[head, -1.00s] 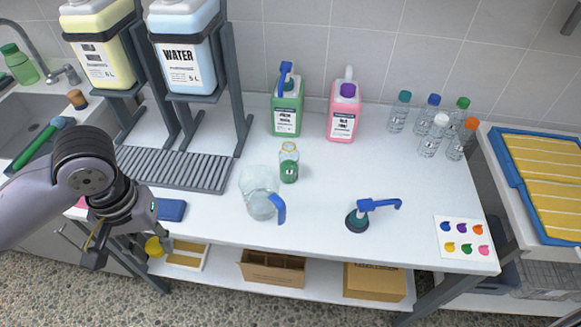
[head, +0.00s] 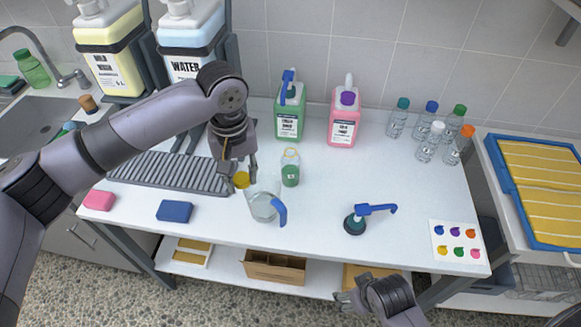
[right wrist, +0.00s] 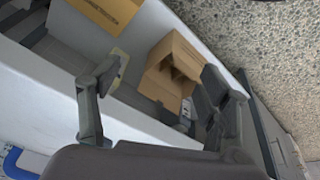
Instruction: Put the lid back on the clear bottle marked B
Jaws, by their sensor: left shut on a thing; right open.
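A small clear bottle (head: 290,169) with green liquid and a label too small to read stands upright on the white table, its mouth open with a yellowish ring. My left gripper (head: 246,176) is shut on a yellow lid (head: 241,180), held left of the bottle and apart from it, near the clear jug. My right gripper (head: 352,292) is open and empty, low in front of the table's front edge; its two fingers show in the right wrist view (right wrist: 155,90).
A clear jug (head: 263,207) with a blue handle stands just in front of the bottle. Green (head: 289,112) and pink (head: 343,120) jugs stand behind. A pump head (head: 355,222) lies to the right. Capped bottles (head: 397,121) stand at back right. A cardboard box (head: 274,268) is on the lower shelf.

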